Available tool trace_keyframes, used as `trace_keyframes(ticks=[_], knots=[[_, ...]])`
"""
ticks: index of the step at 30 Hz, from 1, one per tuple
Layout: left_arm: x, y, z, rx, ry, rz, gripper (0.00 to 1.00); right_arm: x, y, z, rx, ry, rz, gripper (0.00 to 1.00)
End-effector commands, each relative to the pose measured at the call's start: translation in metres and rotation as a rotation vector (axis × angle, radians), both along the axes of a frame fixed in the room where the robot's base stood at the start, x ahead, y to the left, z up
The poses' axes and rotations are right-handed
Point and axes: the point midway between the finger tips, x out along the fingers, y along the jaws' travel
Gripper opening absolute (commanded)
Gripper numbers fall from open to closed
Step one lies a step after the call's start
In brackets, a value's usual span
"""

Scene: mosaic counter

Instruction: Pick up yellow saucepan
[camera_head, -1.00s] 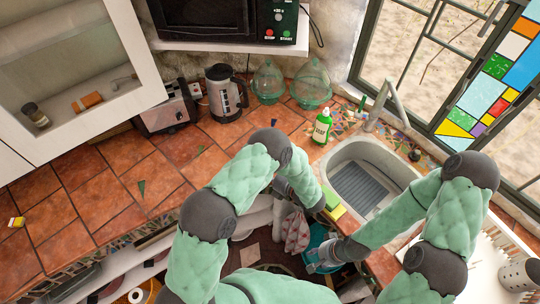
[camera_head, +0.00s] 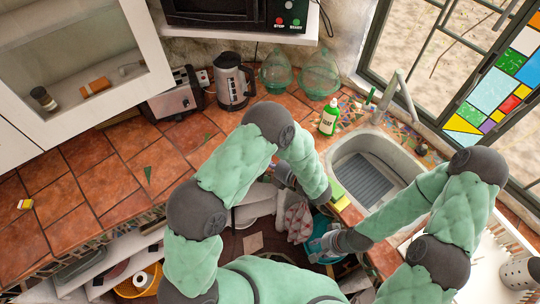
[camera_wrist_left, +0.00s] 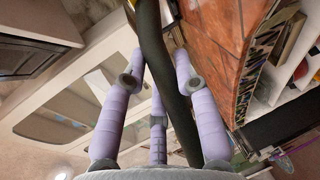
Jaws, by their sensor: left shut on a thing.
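I cannot make out a yellow saucepan for certain in either view. A yellow-orange round rim (camera_head: 128,291) shows under the counter at the lower left of the head view, but I cannot tell what it is. In the left wrist view, my left gripper (camera_wrist_left: 158,68) has its lavender fingers closed around a long dark green bar (camera_wrist_left: 152,30). What the bar belongs to is not clear. In the head view the left fingers are hidden by my arm. My right gripper (camera_head: 318,246) is low in front of the sink, by a teal container; its opening is unclear.
The tiled counter (camera_head: 110,180) is mostly bare at left. A toaster (camera_head: 175,100), kettle (camera_head: 232,82), glass jars (camera_head: 320,75) and green bottle (camera_head: 328,117) stand at the back. The sink (camera_head: 365,175) is at right.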

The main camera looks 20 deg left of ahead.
Motion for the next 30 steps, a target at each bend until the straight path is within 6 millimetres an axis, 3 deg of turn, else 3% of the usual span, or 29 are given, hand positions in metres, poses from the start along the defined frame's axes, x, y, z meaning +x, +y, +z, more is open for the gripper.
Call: trace_keyframes(ticks=[1,3,9,15,21,30], knots=[[-0.007,0.001,0.014,0.001,-0.007,-0.001,0.00,0.000,0.000,0.002,0.000,0.000,0.000,0.40],[-0.020,0.002,0.023,0.002,-0.005,-0.002,0.00,0.000,0.000,0.003,0.000,0.000,0.000,0.40],[-0.061,0.008,0.040,0.001,-0.006,-0.002,0.00,0.000,0.000,0.004,0.000,0.000,0.000,0.40],[-0.087,0.012,0.051,0.001,-0.005,0.000,0.00,0.000,0.000,0.005,0.000,0.000,0.000,0.40],[-0.099,0.013,0.055,0.000,-0.006,0.000,0.00,0.000,0.000,0.006,0.000,0.000,0.000,0.40],[-0.101,0.014,0.056,0.001,-0.005,0.002,0.00,0.000,0.000,0.006,0.000,0.000,0.000,0.40]])
